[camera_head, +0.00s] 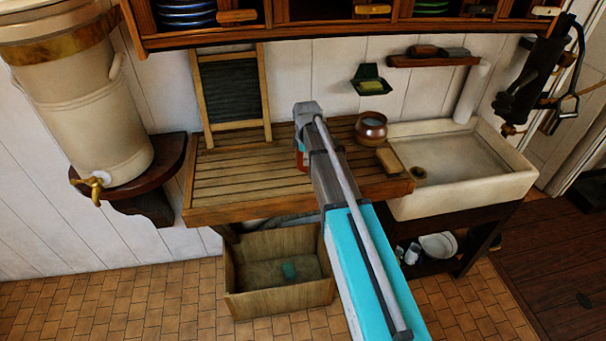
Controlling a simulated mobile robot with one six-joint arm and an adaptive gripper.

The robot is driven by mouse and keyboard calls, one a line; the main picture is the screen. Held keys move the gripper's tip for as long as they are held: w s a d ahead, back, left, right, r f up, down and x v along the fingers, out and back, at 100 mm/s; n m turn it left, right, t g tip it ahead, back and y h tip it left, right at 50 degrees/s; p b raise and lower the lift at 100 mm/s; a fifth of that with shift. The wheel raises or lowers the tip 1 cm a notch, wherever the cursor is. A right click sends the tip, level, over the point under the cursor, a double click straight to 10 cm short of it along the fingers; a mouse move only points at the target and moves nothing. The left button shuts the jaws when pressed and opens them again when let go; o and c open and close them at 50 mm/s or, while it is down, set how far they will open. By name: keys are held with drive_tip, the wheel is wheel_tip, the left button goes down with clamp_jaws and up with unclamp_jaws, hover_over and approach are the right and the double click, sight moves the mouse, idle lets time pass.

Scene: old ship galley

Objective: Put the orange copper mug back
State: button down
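My arm reaches from the bottom right up over the slatted wooden drainboard (235,180). Its grey far end is above the board, and I cannot make out my gripper or its fingers there. A small orange-red thing (302,158) shows at the left edge of my arm, mostly hidden by it. It may be the orange copper mug, but I cannot tell, nor whether it is held. A round copper-brown pot (371,130) stands on the drainboard to the right of my arm.
A tan block (389,161) lies beside the white sink (475,180). A washboard (235,95) leans at the back. A large cream urn (85,110) stands left. Shelves hang above.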

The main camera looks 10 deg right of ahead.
sight(303, 170)
drive_tip(key=shift+w+a+f, duration=0.25)
drive_tip(key=shift+w+f, duration=0.1)
drive_tip(key=shift+f, duration=0.15)
drive_tip(key=shift+w+a+f+b, duration=0.25)
drive_tip(key=shift+w+f+b, duration=0.1)
drive_tip(key=shift+f+b, duration=1.65)
drive_tip(key=shift+b, duration=0.25)
drive_tip(key=shift+f, duration=0.2)
drive_tip(key=c, duration=0.8)
unclamp_jaws()
drive_tip(key=shift+r, duration=0.1)
drive_tip(key=shift+r, duration=0.15)
